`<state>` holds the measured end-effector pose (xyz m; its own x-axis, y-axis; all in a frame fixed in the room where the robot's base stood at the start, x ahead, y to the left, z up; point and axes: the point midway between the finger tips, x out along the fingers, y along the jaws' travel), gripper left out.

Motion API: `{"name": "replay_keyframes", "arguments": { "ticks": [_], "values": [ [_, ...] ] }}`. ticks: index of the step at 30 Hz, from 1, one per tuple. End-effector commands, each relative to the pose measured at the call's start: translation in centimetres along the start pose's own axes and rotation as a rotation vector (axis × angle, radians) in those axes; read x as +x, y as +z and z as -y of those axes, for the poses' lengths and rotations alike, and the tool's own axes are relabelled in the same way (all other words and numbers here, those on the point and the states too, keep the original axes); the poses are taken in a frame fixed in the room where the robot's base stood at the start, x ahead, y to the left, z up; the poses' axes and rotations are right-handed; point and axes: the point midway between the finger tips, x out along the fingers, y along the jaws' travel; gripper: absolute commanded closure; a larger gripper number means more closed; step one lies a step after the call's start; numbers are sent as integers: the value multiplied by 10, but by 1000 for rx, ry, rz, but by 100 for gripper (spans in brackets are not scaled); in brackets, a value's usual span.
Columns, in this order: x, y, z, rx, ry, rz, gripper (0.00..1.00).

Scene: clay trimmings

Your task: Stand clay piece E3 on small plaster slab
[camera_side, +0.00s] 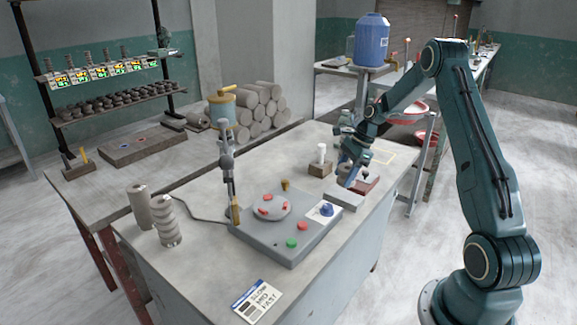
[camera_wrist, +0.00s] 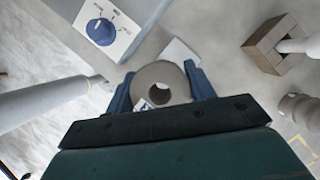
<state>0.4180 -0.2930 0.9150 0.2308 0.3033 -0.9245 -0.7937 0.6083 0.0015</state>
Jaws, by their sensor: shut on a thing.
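My gripper (camera_side: 350,178) is low over the right part of the table, and its two blue fingers show in the wrist view (camera_wrist: 161,92). They are shut on a grey-brown ring-shaped clay piece (camera_wrist: 172,74) with a hole through it and a small label on its side. The label's writing is too small to read, so I cannot confirm E3. A pale slab (camera_side: 343,201), likely the small plaster slab, lies on the table just below the fingers; part of it shows beyond the ring in the wrist view (camera_wrist: 181,51). The gap between ring and slab cannot be told.
A reddish block (camera_side: 369,185) lies right beside the slab. A brown block (camera_side: 318,171) with a white cylinder stands behind it. A grey control unit (camera_side: 262,238) with a dial and round disc is at left. Yellow lines (camera_side: 384,156) mark bare table behind.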

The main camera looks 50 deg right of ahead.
Motion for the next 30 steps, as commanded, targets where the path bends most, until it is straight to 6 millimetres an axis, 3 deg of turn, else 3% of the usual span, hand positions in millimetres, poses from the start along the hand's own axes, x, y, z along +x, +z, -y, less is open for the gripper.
{"name": "replay_keyframes", "arguments": {
  "ticks": [8, 18, 30],
  "values": [
    [6, -2, 0, -1, -1, 1, 80],
    [38, -15, 0, 0, -1, 1, 80],
    [41, -16, 0, -1, -1, 0, 80]
  ]
}}
